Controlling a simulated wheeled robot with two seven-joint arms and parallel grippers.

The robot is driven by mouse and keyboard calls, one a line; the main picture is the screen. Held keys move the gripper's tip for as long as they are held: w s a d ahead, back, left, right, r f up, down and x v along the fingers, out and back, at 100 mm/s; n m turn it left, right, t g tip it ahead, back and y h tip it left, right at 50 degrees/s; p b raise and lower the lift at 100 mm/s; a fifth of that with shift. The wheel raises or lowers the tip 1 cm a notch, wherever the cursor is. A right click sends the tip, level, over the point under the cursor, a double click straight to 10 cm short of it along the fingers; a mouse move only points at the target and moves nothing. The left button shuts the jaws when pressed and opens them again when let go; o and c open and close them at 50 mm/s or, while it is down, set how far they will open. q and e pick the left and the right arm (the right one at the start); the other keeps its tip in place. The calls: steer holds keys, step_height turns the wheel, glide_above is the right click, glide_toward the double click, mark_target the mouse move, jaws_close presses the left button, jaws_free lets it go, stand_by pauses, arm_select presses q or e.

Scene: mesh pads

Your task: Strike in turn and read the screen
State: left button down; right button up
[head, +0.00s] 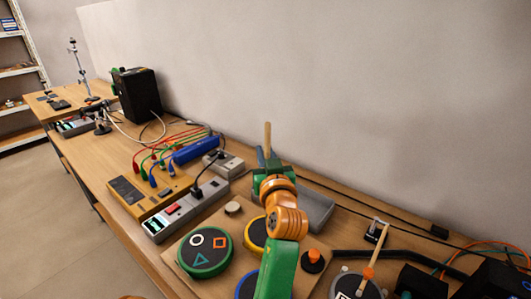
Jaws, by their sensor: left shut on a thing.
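My left gripper (267,163) is shut on a wooden stick (267,138) that stands upright above its fingers, over the back of the pad board (176,264). A green-rimmed pad (203,253) with a white circle, orange square and teal triangle lies to its lower left. A yellow-rimmed pad (254,233) and a blue-rimmed pad (241,286) are partly hidden by my arm. A grey-rimmed pad (345,286) lies at the right, with another light wooden stick (375,246) above it. My right gripper is out of view. I cannot make out a lit screen.
A grey box (315,211) stands behind my left arm. An orange-topped knob (313,259) is right of the arm. A power strip (172,220), a yellow board (140,197), cables and a black case (137,93) occupy the bench to the left. Black boxes crowd the lower right.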

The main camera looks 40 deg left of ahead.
arm_select(q)
step_height(320, 180, down, 5)
steer(key=b, duration=0.4)
step_height(320, 180, up, 8)
steer(key=p, duration=0.8)
steer(key=shift+r, duration=0.2)
steer(key=shift+f, duration=0.3)
stand_by(0.8)
